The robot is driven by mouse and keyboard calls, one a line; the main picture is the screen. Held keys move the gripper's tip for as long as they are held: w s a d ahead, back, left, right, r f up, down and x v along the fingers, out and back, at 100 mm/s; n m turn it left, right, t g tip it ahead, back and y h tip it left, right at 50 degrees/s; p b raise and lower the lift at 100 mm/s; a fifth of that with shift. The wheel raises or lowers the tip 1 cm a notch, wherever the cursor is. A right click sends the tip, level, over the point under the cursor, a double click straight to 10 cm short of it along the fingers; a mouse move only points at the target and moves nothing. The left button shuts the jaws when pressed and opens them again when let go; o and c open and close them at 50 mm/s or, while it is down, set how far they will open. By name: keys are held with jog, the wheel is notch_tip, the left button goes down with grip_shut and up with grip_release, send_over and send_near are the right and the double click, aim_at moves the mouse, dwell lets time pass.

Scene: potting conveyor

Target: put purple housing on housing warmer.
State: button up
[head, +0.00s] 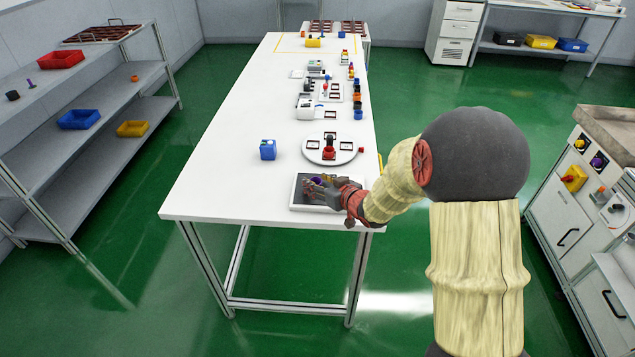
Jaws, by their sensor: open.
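The housing warmer, seen as a flat white-rimmed plate with a dark top (294,194), lies at the near right part of the white table. A small purple piece, which looks like the purple housing (317,181), is at the warmer, low between or just behind my gripper's fingers. My gripper (313,186) is open and reaches in from the right, low over the warmer. The fingers hide part of the purple piece. I cannot tell whether it touches the plate or the fingers.
A round white turntable (312,155) with small parts stands just behind the warmer. Several devices and coloured parts line the table's right side farther back. The table's left side is clear. A grey shelf (100,118) stands left.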

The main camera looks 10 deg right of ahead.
jog(key=shift+r, duration=0.25)
jog(key=s+d+r+m+g+h+p, duration=0.1)
jog(key=s+d+r+h+p, duration=0.2)
jog(key=s+r, duration=0.6)
jog(key=s+d+r+m+g+h+p, duration=0.1)
jog(key=s+d+r+m+g+h, duration=0.15)
jog(key=s+d+r, duration=0.65)
jog(key=s+a+g, duration=0.1)
jog(key=s+a, duration=0.3)
jog(key=s, duration=0.3)
jog(key=s+a+g, duration=0.1)
jog(key=s+a, duration=0.2)
jog(key=s, duration=0.5)
jog(key=s+a+g+y, duration=0.1)
jog(key=s+a, duration=0.3)
jog(key=s, duration=0.3)
jog(key=shift+s+a+r, duration=0.3)
jog(key=shift+r, duration=0.15)
jog(key=shift+g, duration=0.25)
